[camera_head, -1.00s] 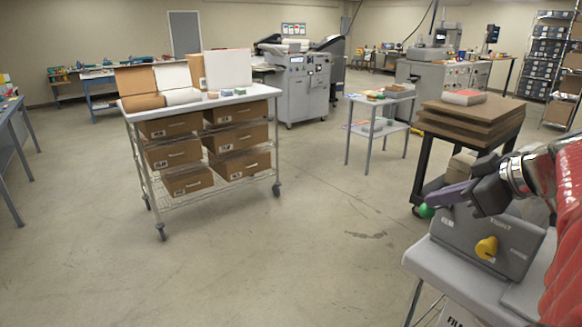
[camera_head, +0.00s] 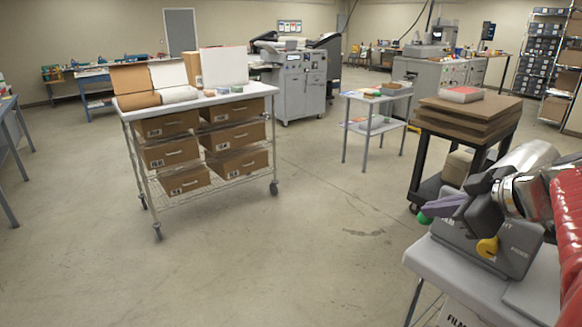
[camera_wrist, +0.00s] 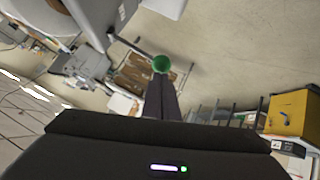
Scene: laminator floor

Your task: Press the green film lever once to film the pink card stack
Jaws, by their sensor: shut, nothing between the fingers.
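The green lever knob (camera_head: 424,218) shows at the left side of a grey laminator (camera_head: 480,240) on a grey table at the lower right. My gripper (camera_head: 440,207) is shut and empty, with its fingertips at the top of the green knob in the head view. In the wrist view the green knob (camera_wrist: 161,63) is just beyond the closed fingertips (camera_wrist: 160,78). I cannot tell whether they touch. A yellow knob (camera_head: 487,247) sits on the laminator's front. The pink card stack cannot be made out for sure.
The grey table (camera_head: 425,259) stands under the laminator. A dark cart with stacked boards (camera_head: 465,112) is behind it. A wire cart with boxes (camera_head: 165,155) stands at left, with small stacks (camera_head: 222,91) on top. The floor between is clear.

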